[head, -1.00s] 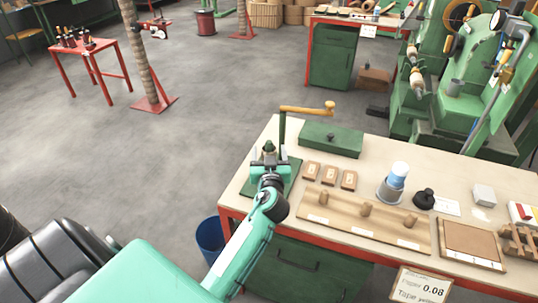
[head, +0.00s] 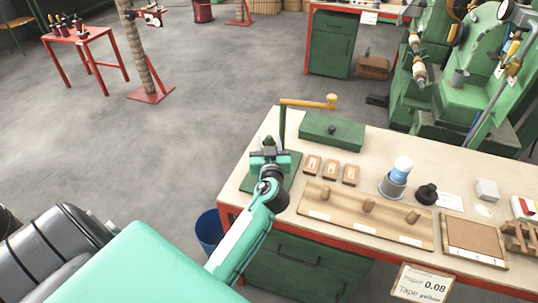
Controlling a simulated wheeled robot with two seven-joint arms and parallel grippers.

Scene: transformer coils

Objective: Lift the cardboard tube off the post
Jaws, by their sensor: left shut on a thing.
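My left gripper (head: 269,160) is at the green hand-crank winder (head: 291,176) on the near left corner of the bench. It is shut around the winder's upright post, whose dark green tip (head: 268,142) shows just above the fingers. The cardboard tube is mostly hidden between the fingers, and I cannot make out its outline. The post looks upright. I cannot tell whether the tube has risen on it. My right gripper is not in view.
The winder's crank with its yellow handle (head: 310,102) stands close behind the gripper. A green box (head: 332,130), small brown blocks (head: 331,167), a pegged wooden board (head: 340,216) and a grey cup with a white-and-blue roll (head: 393,184) lie to the right. A blue bin (head: 210,230) stands below.

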